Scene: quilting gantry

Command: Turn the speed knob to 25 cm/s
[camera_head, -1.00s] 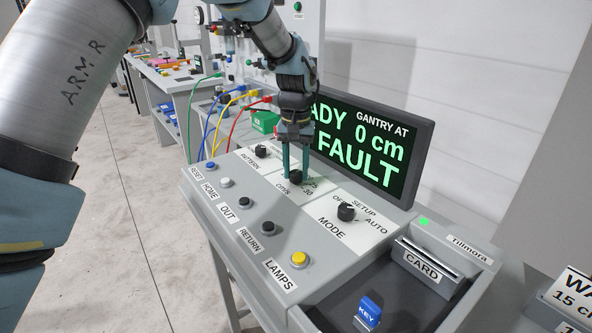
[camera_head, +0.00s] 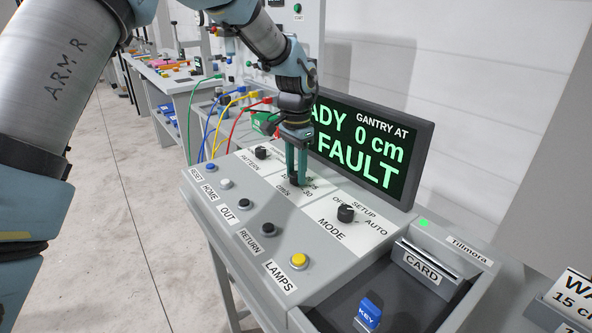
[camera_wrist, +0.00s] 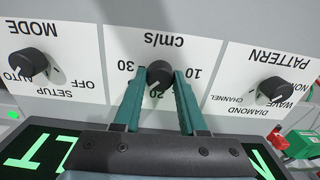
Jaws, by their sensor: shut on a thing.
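The black speed knob (camera_wrist: 159,74) is on the white "cm/s" plate in the wrist view, with its labels upside down: 30 on the left, 20 below, 10 on the right. My gripper (camera_wrist: 160,82) has one teal finger on each side of the knob and is shut on it. The knob's pointer seems to be near the 20, but I cannot read its exact setting. In the head view my gripper (camera_head: 296,181) points down at the console and hides most of the knob and its scale.
The mode knob (camera_head: 346,212) and pattern knob (camera_head: 262,152) flank the speed plate. Several buttons, including yellow LAMPS (camera_head: 299,260), line the front. A blue key (camera_head: 369,311) is in the tray.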

